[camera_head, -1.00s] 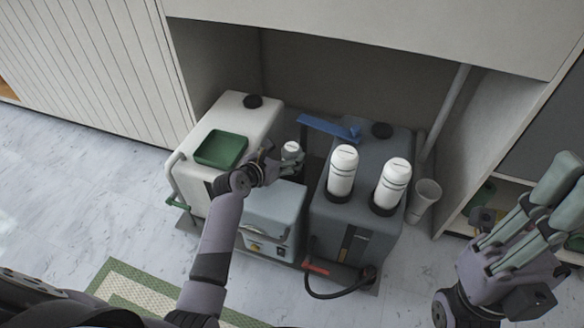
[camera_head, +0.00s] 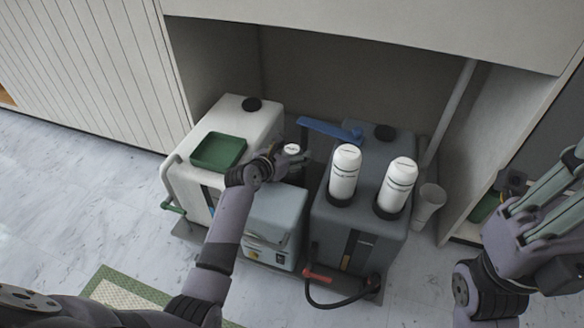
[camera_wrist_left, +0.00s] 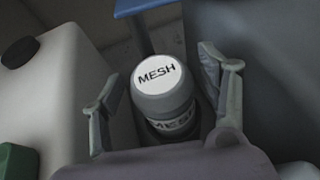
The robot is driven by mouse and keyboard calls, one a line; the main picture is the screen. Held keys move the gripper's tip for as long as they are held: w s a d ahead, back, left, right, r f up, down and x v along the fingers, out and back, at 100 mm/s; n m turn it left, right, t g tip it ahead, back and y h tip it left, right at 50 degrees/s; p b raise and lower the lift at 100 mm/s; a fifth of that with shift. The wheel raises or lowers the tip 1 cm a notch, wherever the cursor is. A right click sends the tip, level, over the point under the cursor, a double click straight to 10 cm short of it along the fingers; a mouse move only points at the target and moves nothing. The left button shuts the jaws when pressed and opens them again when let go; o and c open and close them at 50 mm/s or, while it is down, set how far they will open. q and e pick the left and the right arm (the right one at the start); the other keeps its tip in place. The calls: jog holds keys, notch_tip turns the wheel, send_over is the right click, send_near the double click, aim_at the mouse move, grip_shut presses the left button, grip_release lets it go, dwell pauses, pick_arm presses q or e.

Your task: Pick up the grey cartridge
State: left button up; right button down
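The grey cartridge (camera_head: 291,149) stands in the gap between the white tank and the dark grey tank, partly hidden by my left gripper in the head view. In the left wrist view the cartridge (camera_wrist_left: 160,88) has a pale round top marked MESH and a second MESH label lower down. My left gripper (camera_head: 284,162) is at the cartridge. In the left wrist view the left gripper's fingers (camera_wrist_left: 166,100) are open, one on each side, with visible gaps to it. My right gripper (camera_head: 548,200) is large at the right edge, away from the cartridge; its finger opening is unclear.
Two white cartridges (camera_head: 344,172) (camera_head: 396,186) stand in the dark grey tank (camera_head: 345,232). The white tank (camera_head: 240,118) carries a green tray (camera_head: 218,151). A blue lever (camera_head: 330,130) lies just behind the cartridge. A grey box (camera_head: 272,215) sits in front.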

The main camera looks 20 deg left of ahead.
pick_arm(q)
grip_shut()
dwell(0.7)
